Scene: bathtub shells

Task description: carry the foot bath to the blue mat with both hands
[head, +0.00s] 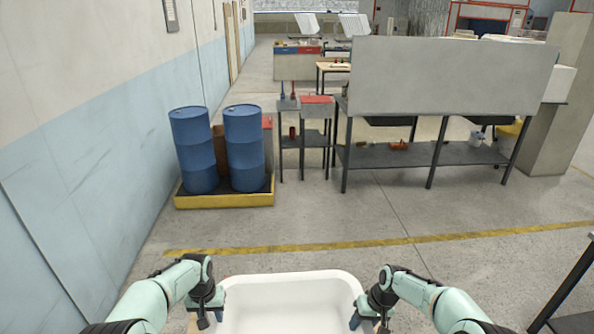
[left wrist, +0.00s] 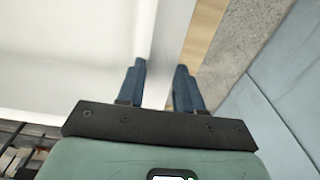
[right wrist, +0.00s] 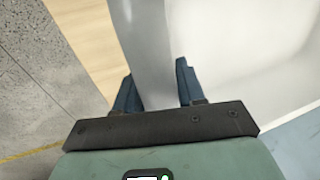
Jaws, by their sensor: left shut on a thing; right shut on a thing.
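The white foot bath (head: 290,305) is at the bottom middle of the head view, its near part cut off by the frame. My left gripper (head: 214,300) is shut on its left wall; in the left wrist view the wall passes between the fingers (left wrist: 161,68). My right gripper (head: 362,305) is shut on the right wall, which also runs between the fingers in the right wrist view (right wrist: 155,72). The bath looks empty and roughly level. I cannot make out a blue mat for certain.
A light wooden surface (left wrist: 207,38) shows below the bath; whether they touch is unclear. Two blue drums (head: 244,150) stand in a yellow tray (head: 225,200) ahead left. A grey workbench (head: 420,155) is ahead right, a dark table (head: 575,322) at right. Open floor (head: 320,225) lies ahead.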

